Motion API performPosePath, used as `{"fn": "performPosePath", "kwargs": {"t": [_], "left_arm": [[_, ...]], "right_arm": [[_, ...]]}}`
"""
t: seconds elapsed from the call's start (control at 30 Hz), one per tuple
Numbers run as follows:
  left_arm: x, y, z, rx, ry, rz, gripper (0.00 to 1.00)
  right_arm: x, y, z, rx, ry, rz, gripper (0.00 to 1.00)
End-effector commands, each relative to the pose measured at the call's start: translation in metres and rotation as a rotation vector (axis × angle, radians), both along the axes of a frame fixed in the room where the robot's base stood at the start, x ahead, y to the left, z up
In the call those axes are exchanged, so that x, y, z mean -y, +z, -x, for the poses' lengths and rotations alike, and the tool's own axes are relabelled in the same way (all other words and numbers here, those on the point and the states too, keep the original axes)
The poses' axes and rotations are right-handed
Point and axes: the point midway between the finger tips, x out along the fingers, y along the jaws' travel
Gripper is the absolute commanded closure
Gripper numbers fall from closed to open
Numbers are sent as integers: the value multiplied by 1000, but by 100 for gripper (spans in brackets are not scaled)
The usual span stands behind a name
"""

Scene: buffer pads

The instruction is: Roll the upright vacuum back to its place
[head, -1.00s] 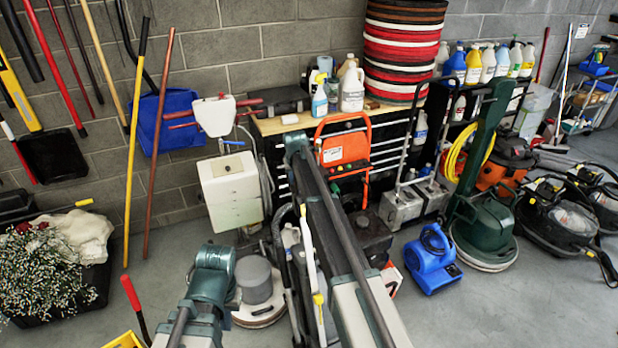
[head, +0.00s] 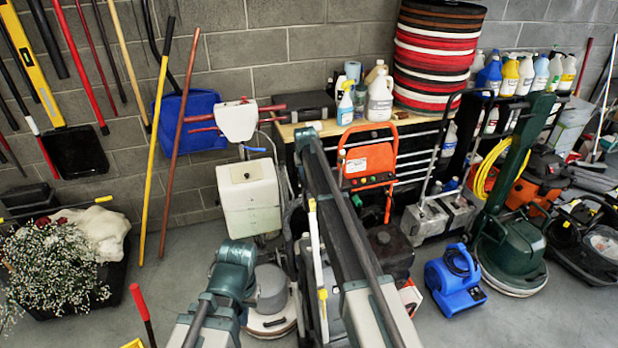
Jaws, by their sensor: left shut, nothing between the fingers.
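A slim dark upright machine, which looks like the upright vacuum, stands in the lower middle of the head view. A pale strip with yellow clips (head: 318,258) runs down it, and my right arm hides much of its body. My left arm comes in from the bottom left, and my left gripper (head: 233,256) is at its far end, shut and empty. It is left of the upright machine and appears apart from it. My right arm crosses the middle of the view; its gripper is not seen.
A round grey-topped machine (head: 272,291) stands beside the left arm. Open floor (head: 545,320) lies at the lower right.

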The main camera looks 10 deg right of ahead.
Motion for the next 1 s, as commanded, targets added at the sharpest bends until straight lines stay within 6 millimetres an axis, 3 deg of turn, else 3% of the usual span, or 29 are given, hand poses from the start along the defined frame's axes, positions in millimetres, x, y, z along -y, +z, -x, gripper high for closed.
{"fn": "performPosePath", "kwargs": {"t": [0.1, 0.5, 0.53, 0.7, 1.0], "left_arm": [[0, 0, 0, 0, 0, 0, 100], [0, 0, 0, 0, 0, 0, 100], [0, 0, 0, 0, 0, 0, 100], [0, 0, 0, 0, 0, 0, 100], [0, 1, 0, 0, 0, 0, 100]], "right_arm": [[-2, 1, -9, 8, 2, -2, 100], [-2, 1, -9, 8, 1, -1, 100], [-2, 1, -9, 8, 1, -1, 66], [-1, 1, -8, 6, 1, 0, 38], [-1, 1, -6, 3, 0, 0, 38]]}}
